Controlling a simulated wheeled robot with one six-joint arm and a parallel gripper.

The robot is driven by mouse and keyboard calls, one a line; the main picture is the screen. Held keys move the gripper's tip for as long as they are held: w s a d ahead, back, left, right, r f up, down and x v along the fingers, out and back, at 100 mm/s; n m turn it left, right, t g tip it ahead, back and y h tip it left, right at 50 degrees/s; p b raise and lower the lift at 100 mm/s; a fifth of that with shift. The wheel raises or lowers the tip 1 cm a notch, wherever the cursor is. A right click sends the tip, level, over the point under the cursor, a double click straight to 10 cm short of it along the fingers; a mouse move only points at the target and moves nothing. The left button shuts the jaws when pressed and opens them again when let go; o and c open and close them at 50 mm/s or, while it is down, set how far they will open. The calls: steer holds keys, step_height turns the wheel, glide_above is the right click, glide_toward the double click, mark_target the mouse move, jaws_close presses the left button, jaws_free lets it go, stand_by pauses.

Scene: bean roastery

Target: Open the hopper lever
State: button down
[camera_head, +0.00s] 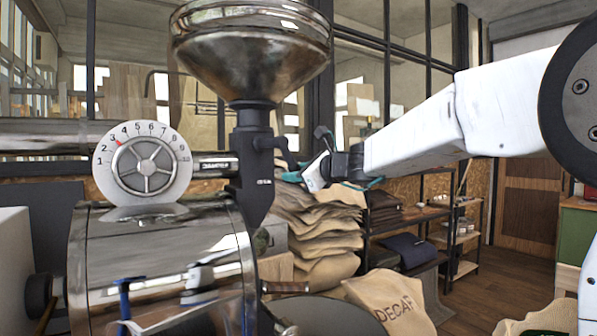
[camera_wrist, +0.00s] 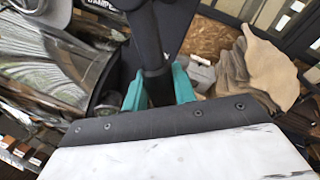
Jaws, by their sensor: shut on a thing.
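The steel hopper (camera_head: 250,50) is a shiny bowl at the upper middle of the head view, on top of the roaster's black neck. The hopper lever (camera_head: 283,150) is a dark piece that sticks out to the right of that neck. My gripper (camera_head: 292,174) comes in from the right, with its teal fingers at the lever's outer end. In the wrist view my gripper (camera_wrist: 158,84) has teal fingers on both sides of the dark lever (camera_wrist: 150,50) and is shut on it.
The roaster's steel drum (camera_head: 160,265) fills the lower left, with a numbered dial (camera_head: 143,163) above it. Stacked burlap sacks (camera_head: 325,235) stand behind my gripper. A DECAF sack (camera_head: 390,300) and a shelf (camera_head: 410,215) are to the right. Wooden floor is open at the right.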

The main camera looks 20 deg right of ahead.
steer(key=shift+a, duration=0.1)
stand_by(0.3)
steer(key=c, duration=1.2)
jaws_free()
steer(key=shift+o, duration=0.2)
steer(key=f+v, duration=0.1)
steer(key=v, duration=0.6)
steer(key=shift+s+r, duration=0.4)
steer(key=shift+r, duration=0.1)
